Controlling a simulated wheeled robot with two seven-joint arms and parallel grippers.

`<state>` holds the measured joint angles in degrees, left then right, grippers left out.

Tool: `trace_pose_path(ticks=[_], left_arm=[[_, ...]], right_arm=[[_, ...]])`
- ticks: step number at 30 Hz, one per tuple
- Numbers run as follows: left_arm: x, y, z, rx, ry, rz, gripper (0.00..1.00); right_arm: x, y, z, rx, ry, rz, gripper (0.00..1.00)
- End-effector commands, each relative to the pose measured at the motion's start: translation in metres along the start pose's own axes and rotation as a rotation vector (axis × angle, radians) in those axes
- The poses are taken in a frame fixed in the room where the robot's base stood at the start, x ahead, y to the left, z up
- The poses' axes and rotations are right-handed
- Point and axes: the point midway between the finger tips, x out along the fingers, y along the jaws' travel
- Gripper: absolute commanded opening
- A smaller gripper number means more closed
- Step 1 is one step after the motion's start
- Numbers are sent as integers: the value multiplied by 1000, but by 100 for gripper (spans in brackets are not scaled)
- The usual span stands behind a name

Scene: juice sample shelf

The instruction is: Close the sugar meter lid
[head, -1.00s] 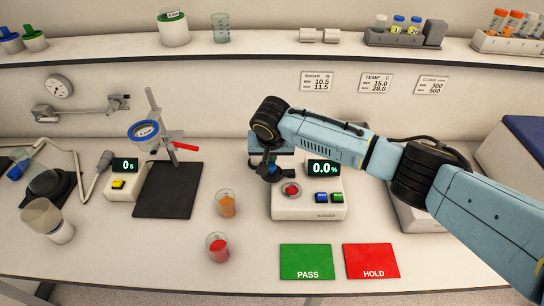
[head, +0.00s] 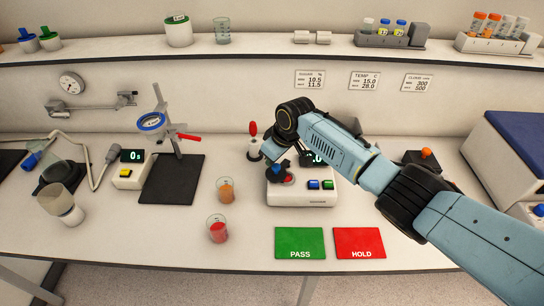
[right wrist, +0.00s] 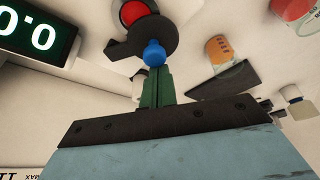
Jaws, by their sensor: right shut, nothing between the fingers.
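The sugar meter (head: 305,197) is a white box with blue and green buttons; its display is partly hidden by my right arm. Its lid is a dark flap with a blue knob; in the right wrist view the lid (right wrist: 125,47) lies beside the round red well (right wrist: 133,12), which shows uncovered. The blue knob (right wrist: 154,54) is right at the tips of my right gripper (right wrist: 153,72). My right gripper is shut and empty, its green fingers together; whether they touch the knob I cannot tell. My left gripper is not in view.
Beakers of orange (head: 225,190) and red (head: 218,229) liquid stand left of the meter. Green PASS (head: 300,242) and red HOLD (head: 359,242) pads lie in front. A red-handled piece (head: 253,131) stands behind the meter. A black mat (head: 172,180) lies further left.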

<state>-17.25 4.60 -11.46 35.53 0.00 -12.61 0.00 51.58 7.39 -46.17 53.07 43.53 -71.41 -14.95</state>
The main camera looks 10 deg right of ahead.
Motion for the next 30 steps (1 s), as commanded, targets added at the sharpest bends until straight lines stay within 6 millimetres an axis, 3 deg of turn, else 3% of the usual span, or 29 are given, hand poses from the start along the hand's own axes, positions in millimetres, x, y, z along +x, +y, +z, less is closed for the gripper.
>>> trace_pose_path(ticks=[14, 30], left_arm=[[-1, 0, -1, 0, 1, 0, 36], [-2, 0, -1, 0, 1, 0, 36]], right_arm=[[-7, 4, 18, -355, -2, -132, 0], [-8, 7, 24, -362, -2, -132, 0]])
